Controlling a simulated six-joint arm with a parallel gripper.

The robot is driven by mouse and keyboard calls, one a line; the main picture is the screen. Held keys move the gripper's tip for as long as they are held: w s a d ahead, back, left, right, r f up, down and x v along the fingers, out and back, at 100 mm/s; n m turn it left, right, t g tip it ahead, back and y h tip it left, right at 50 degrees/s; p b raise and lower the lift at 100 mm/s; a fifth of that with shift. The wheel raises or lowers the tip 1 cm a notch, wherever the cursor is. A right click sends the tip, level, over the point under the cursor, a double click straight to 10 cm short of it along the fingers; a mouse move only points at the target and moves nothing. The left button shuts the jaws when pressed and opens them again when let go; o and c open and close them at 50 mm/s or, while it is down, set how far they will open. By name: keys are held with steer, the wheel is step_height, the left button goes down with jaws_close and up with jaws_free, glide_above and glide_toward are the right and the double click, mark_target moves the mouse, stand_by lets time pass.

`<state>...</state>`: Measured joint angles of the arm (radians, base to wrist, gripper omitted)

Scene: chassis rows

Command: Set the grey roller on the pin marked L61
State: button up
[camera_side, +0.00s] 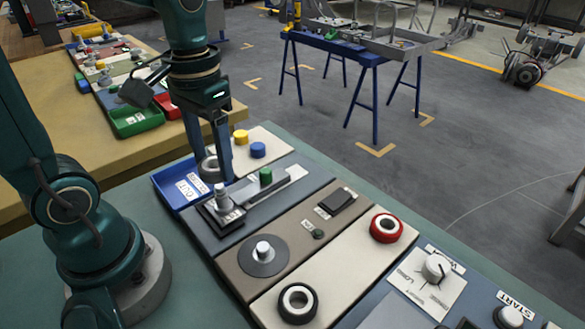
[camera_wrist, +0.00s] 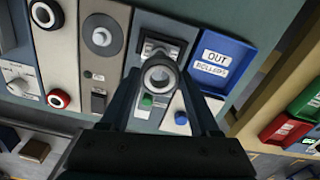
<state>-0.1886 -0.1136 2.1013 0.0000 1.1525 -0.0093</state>
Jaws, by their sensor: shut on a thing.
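My gripper (camera_side: 213,170) is shut on the grey roller (camera_side: 209,166), a thick ring with a pale rim, held raised near the blue tray. In the wrist view the roller (camera_wrist: 160,74) sits between the two fingers (camera_wrist: 160,88), its hole facing the camera. A pale upright post (camera_side: 222,194) on a black square base stands just below and in front of the roller in the side view; in the wrist view the roller partly covers this base (camera_wrist: 160,46). Another pale pin (camera_side: 263,248) stands on a dark grey disc. No L61 marking is readable.
A blue tray (camera_side: 160,181) labelled OUT ROLLERS is beside the panels. Nearby are a green knob (camera_side: 265,175), blue (camera_side: 258,150) and yellow (camera_side: 241,136) caps, a red-rimmed ring (camera_side: 386,228) and a black-rimmed ring (camera_side: 298,303). A dial (camera_side: 436,267) stands farther right.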

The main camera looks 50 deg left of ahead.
mark_target(219, 186)
steer(key=shift+f, duration=3.25)
steer(key=o, duration=1.4)
steer(key=shift+r, duration=2.6)
